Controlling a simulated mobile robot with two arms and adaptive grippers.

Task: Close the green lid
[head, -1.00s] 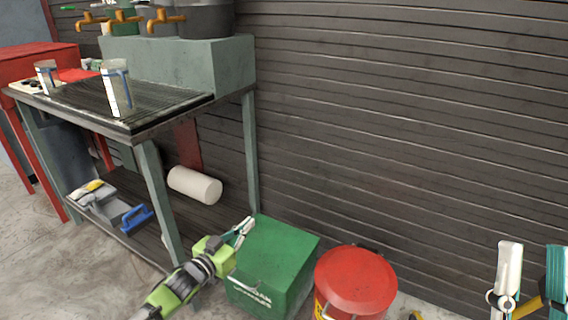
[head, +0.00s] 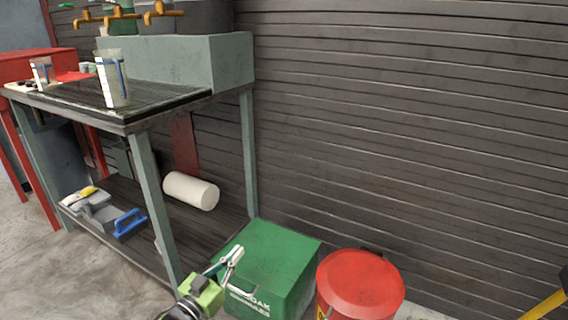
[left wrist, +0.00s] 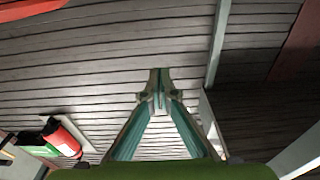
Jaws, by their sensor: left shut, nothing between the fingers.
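A green box (head: 285,293) stands on the floor right of the workbench in the head view. Its green lid (head: 275,245) lies flat on top and looks closed; I see no clear gap. Pale lettering and a light handle show on its front, partly behind my gripper. My left gripper (head: 234,253) is at the box's left front edge, shut and empty; I cannot tell whether it touches the lid. In the left wrist view my fingertips (left wrist: 160,84) meet, with the slatted wall behind them. My right gripper is out of view.
A red round-lidded bin (head: 360,283) stands close to the box's right. The workbench (head: 145,128) is at left, its leg near my arm; its lower shelf holds a white roll (head: 190,190) and a blue-handled tool (head: 130,222). The slatted wall (head: 420,130) is behind.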

